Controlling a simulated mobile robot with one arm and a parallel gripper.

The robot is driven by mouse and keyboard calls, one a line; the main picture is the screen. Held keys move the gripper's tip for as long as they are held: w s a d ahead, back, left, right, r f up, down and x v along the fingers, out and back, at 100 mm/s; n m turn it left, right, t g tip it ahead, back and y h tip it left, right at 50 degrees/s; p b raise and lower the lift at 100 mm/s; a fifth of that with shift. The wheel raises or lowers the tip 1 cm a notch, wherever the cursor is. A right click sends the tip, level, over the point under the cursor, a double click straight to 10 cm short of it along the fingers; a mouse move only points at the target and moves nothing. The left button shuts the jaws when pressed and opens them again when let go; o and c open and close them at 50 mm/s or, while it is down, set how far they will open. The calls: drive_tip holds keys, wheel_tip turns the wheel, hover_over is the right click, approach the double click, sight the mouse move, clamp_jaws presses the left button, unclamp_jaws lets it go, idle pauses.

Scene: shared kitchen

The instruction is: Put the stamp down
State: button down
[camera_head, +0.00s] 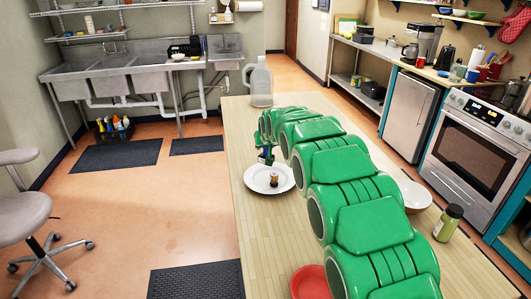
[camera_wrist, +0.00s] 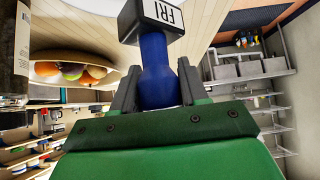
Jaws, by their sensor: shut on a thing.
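The stamp (camera_wrist: 157,75) has a blue handle and a dark block with a white face reading "FRI". My gripper (camera_wrist: 158,88) is shut on the blue handle, one finger on each side, with the block beyond the fingertips. In the head view my gripper (camera_head: 266,157) is above the far part of a white plate (camera_head: 254,186) on the wooden table (camera_head: 262,235). The stamp is too small there to make out clearly. A small brown and dark object (camera_head: 274,179) stands on the plate, just below my gripper; I cannot tell what it is.
A clear jug (camera_head: 261,82) stands at the table's far end. A red bowl (camera_head: 311,284), a white bowl (camera_head: 415,196) and a green jar (camera_head: 448,223) are nearer, around my arm. The table's left front is bare. Fruit (camera_wrist: 72,71) shows in the wrist view.

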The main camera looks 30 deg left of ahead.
sight(267, 149)
drive_tip(key=shift+w+a+f, duration=0.2)
drive_tip(key=shift+a+f, duration=0.05)
drive_tip(key=shift+f, duration=1.5)
drive_tip(key=shift+f, duration=0.7)
drive_tip(key=c, duration=0.6)
unclamp_jaws()
drive_tip(key=shift+r, duration=0.15)
drive_tip(key=shift+d+r, duration=0.1)
drive_tip(key=shift+r, duration=0.55)
drive_tip(key=shift+v, duration=5.85)
